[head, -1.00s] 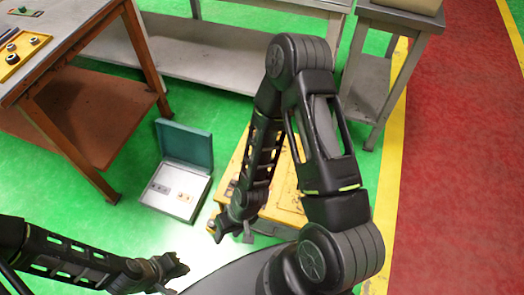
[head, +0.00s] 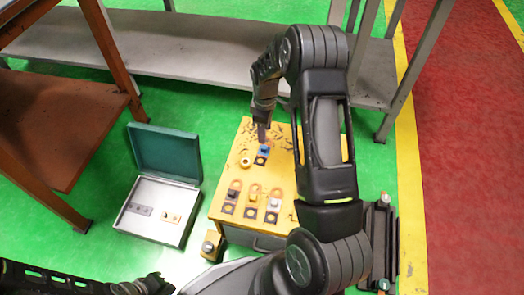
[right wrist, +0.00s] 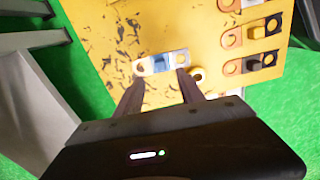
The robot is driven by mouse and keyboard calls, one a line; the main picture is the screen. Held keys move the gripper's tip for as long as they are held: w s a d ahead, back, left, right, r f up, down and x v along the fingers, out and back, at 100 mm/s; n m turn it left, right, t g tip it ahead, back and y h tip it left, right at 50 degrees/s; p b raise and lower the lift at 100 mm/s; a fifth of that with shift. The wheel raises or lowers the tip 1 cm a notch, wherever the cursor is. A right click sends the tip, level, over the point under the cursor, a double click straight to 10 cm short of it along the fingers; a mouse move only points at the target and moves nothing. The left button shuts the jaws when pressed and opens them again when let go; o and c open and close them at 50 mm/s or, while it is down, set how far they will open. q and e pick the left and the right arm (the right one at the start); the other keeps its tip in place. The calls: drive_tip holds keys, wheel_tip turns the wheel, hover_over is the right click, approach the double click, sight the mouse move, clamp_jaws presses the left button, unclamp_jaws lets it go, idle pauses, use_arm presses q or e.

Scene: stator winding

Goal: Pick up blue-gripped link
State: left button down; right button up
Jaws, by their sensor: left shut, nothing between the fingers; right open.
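The blue-gripped link (head: 263,151) lies on the far part of the yellow worktop. In the right wrist view the link (right wrist: 160,64) lies crosswise just beyond the fingertips, its blue grip in the middle between pale ends. My right gripper (head: 262,136) is above the link, pointing down. In the right wrist view its open fingers (right wrist: 157,80) line up with either side of the link, with nothing held; I cannot tell their height above it. My left gripper (head: 157,284) is shut and empty at the bottom of the head view, away from the worktop.
Several other links (head: 252,197) lie in a row nearer me on the yellow worktop (head: 232,160). A small ring (head: 245,161) lies beside the blue-gripped link. An open box (head: 155,228) with a teal lid stands on the floor to the left. A grey bench (head: 190,52) stands behind.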

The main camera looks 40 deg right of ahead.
sight(264, 147)
drive_tip(key=shift+f+b, duration=0.4)
drive_tip(key=shift+f, duration=0.95)
wheel_tip(264, 147, down, 5)
drive_tip(key=shift+w+f+b, duration=0.1)
drive_tip(key=shift+f+b, duration=0.05)
drive_tip(key=shift+b, duration=0.95)
drive_tip(key=shift+c, duration=0.5)
clamp_jaws()
